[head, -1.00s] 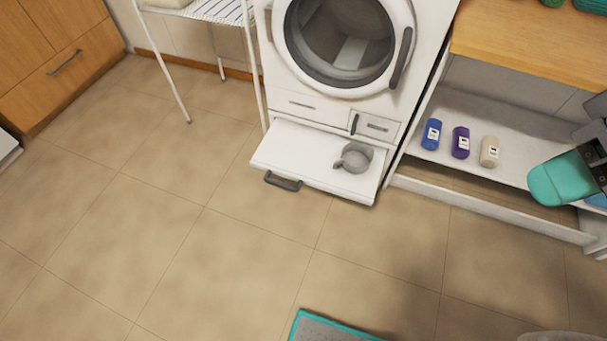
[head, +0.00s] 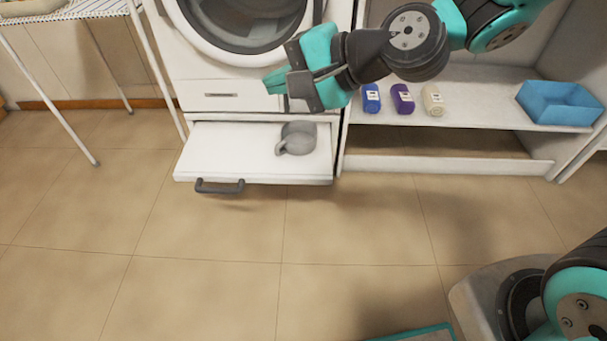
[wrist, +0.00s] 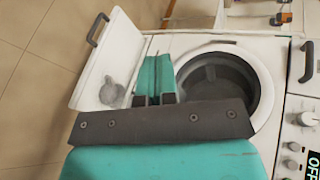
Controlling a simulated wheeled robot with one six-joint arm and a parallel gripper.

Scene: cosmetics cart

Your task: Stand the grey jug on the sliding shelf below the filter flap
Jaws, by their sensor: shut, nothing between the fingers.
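The grey jug (head: 297,138) stands on the white sliding shelf (head: 228,150), near its right side, with its handle towards the front left. The shelf is pulled out and has a dark grey handle. The jug (wrist: 112,92) and shelf (wrist: 118,48) also show in the wrist view. My gripper (head: 274,82) is shut and empty, held above the jug and in front of the machine's lower front. It also shows in the wrist view (wrist: 155,62). The filter flap, right of the small drawer front, is mostly hidden behind my gripper.
The round-doored machine (head: 245,30) stands above the shelf. To its right, a low white unit carries blue (head: 371,98), purple (head: 402,98) and beige (head: 433,100) bottles and a blue bin (head: 560,102). A white wire rack (head: 65,12) stands left. The floor in front is clear.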

